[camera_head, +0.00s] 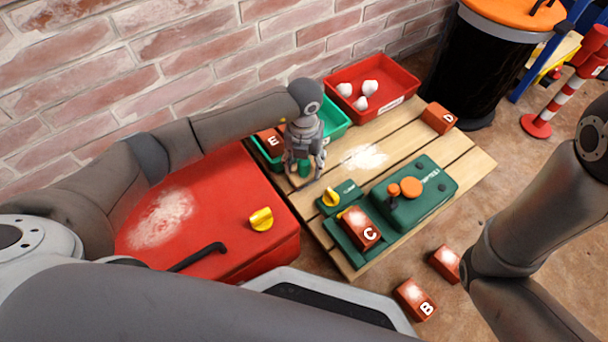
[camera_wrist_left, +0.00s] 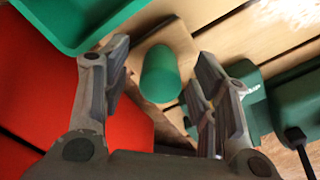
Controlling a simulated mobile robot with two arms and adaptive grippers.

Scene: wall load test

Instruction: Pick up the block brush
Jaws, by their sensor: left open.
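The block brush shows as a green upright handle (camera_head: 304,168) on the wooden pallet table, just right of the green bin. In the left wrist view its rounded green handle (camera_wrist_left: 160,75) stands between the fingers, with a pale wooden block partly visible around it. My left gripper (camera_head: 305,172) points down over the brush. Its fingers (camera_wrist_left: 160,88) are apart on either side of the handle, with gaps visible on both sides. The brush's lower part is mostly hidden. My right arm shows at the right of the head view, but its gripper is out of frame.
The green bin (camera_head: 336,116) holds brick E (camera_head: 270,141). A red bin (camera_head: 400,81) holds white lumps. Brick D (camera_head: 438,118), a green tester (camera_head: 428,186) and brick C (camera_head: 360,228) are on the table. A red case (camera_head: 215,178) is at left. Brick B (camera_head: 415,299) lies on the floor.

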